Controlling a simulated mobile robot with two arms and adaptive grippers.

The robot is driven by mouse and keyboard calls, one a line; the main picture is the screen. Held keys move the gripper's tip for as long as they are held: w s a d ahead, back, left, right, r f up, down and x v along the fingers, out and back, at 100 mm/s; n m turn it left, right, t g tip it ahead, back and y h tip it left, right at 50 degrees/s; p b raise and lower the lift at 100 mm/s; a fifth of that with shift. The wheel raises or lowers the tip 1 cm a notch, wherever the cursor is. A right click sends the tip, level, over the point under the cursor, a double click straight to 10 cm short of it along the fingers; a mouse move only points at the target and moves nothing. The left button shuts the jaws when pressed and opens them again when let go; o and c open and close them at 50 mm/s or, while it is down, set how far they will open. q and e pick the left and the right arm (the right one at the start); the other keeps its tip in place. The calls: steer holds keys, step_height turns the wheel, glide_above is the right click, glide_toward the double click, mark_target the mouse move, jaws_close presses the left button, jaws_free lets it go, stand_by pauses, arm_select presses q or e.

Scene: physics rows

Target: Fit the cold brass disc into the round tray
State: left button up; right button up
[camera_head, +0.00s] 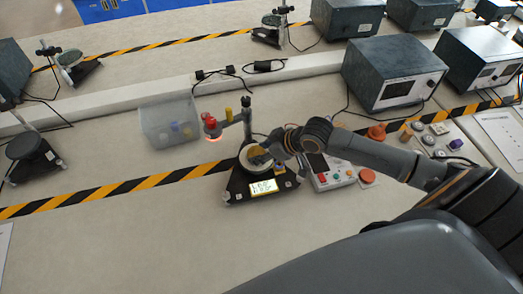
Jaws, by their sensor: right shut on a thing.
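The round tray (246,152) is a pale-rimmed ring on top of a dark three-footed instrument (235,187) with a small lit display. My right gripper (259,158) is over the round tray, shut on a small yellowish-brown thing that looks like the brass disc. The gripper and the tray rim hide most of the disc, so I cannot tell whether it rests in the tray or is held just above it. My left gripper does not show.
A stand with a red, glowing head (211,126) rises just behind the instrument. A clear bin (168,120) stands to its left. A control box (330,172) with buttons is close on the right. Grey apparatus boxes (392,72) stand at the back right.

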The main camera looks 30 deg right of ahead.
steer(key=shift+f, duration=0.15)
steer(key=o, duration=1.5)
steer(key=shift+o, duration=0.2)
step_height(320, 180, up, 7)
steer(key=p, duration=0.7)
steer(key=shift+p, duration=0.35)
